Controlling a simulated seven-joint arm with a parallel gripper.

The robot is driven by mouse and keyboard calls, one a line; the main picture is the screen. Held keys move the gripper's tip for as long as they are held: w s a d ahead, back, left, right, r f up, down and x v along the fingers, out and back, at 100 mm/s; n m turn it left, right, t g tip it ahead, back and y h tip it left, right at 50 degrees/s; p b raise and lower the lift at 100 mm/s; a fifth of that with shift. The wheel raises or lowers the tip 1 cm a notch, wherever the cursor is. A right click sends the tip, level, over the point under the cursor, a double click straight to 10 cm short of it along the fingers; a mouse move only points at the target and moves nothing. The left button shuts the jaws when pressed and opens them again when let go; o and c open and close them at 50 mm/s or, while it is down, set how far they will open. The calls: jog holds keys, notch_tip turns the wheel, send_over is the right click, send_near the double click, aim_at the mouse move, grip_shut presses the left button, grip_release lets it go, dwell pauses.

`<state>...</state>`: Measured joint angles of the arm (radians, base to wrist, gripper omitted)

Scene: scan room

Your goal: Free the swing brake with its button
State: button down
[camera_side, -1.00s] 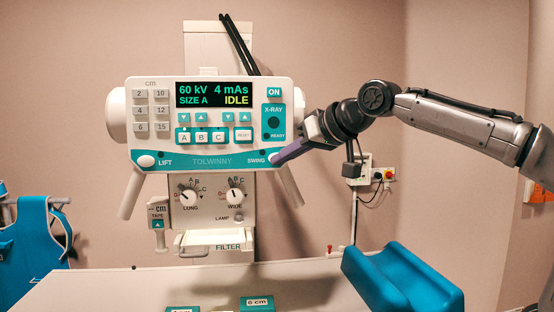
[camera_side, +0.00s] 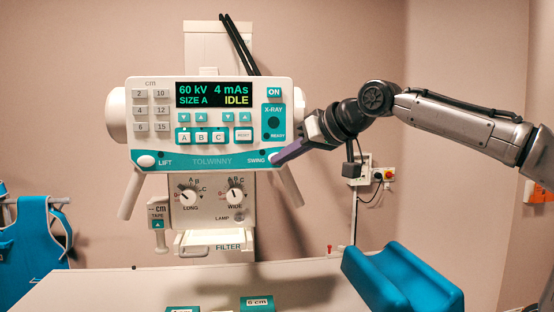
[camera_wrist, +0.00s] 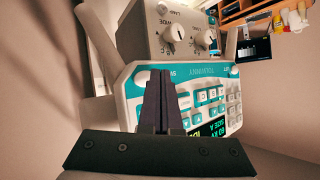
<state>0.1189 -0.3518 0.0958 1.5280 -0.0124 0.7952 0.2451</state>
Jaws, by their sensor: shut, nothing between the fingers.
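The white and teal control panel (camera_side: 210,165) faces the side camera, its display (camera_side: 214,95) reading 60 kV, 4 mAs, SIZE A, IDLE. The SWING button (camera_side: 273,158) is a white knob at the panel's lower right corner. My gripper (camera_side: 276,160) is shut, its purple fingertips over that button and partly covering it. Whether the button is pressed in cannot be told. In the wrist view the shut fingers (camera_wrist: 160,75) reach to the panel's SWING corner and hide the button. The LIFT button (camera_side: 146,161) is at the panel's lower left.
A pale table (camera_side: 110,290) bears a blue cradle (camera_side: 400,280) and small teal blocks (camera_side: 257,303). A blue apron (camera_side: 35,250) hangs at left.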

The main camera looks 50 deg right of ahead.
dwell(0.3)
jog(key=shift+w+d, duration=0.3)
jog(key=shift+w+d, duration=0.3)
dwell(0.9)
jog(key=shift+s+a, duration=0.6)
jog(key=shift+s+a, duration=0.1)
dwell(0.4)
jog(key=s+a, duration=0.3)
jog(key=shift+s+a, duration=0.15)
jog(key=shift+s, duration=0.05)
